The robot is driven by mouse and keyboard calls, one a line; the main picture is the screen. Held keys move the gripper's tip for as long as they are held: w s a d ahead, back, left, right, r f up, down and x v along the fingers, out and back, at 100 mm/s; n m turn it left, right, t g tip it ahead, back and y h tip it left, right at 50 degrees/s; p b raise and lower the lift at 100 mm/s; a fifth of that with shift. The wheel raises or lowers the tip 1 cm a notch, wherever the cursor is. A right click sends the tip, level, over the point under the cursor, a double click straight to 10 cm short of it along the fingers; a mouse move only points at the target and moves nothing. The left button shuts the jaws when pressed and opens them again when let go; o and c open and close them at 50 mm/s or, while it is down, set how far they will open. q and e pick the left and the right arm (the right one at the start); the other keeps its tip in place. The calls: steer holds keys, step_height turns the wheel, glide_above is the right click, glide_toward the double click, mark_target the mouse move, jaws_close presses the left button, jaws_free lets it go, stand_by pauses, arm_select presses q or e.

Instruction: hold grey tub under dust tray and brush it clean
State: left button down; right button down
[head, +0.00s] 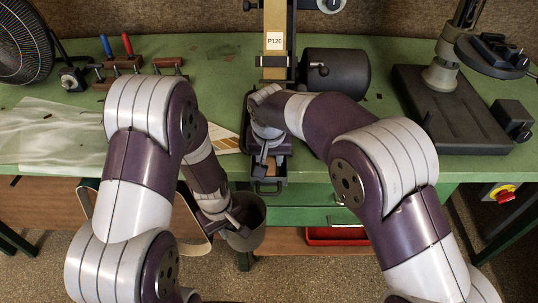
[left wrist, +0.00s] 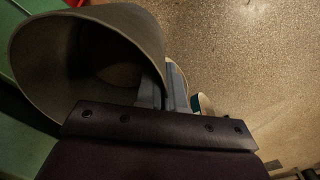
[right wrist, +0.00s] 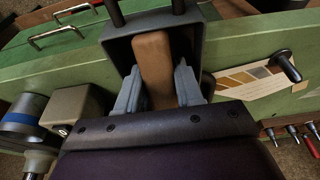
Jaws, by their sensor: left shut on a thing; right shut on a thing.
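The grey tub (head: 248,236) hangs below the bench's front edge, lower than and slightly left of the dust tray (head: 268,187) in the head view. My left gripper (head: 230,215) is shut on its rim; the left wrist view shows the fingers (left wrist: 163,88) pinching the wall of the tub (left wrist: 85,30), mouth open. The visible inside looks dark, so any dust in it cannot be told. My right gripper (right wrist: 158,88) is shut on the brush's brown wooden block (right wrist: 153,60), over the dark tray (right wrist: 118,48). The bristles are hidden.
The belt sander with its P120 belt (head: 274,42) and black drum (head: 336,72) stands behind the tray. A drill press base (head: 455,110) is right.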

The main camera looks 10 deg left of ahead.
steer(key=shift+w+d, duration=0.55)
steer(key=shift+d, duration=0.1)
arm_select(q)
steer(key=shift+a, duration=0.1)
arm_select(e)
steer(key=shift+a+f, duration=0.1)
steer(key=shift+a, duration=0.05)
arm_select(q)
steer(key=shift+d, duration=0.2)
arm_select(e)
steer(key=shift+s+a, duration=0.2)
steer(key=shift+a, duration=0.25)
steer(key=shift+s+a, duration=0.2)
steer(key=shift+a, duration=0.65)
arm_select(q)
steer(key=shift+a, duration=0.1)
arm_select(e)
steer(key=shift+w, duration=0.1)
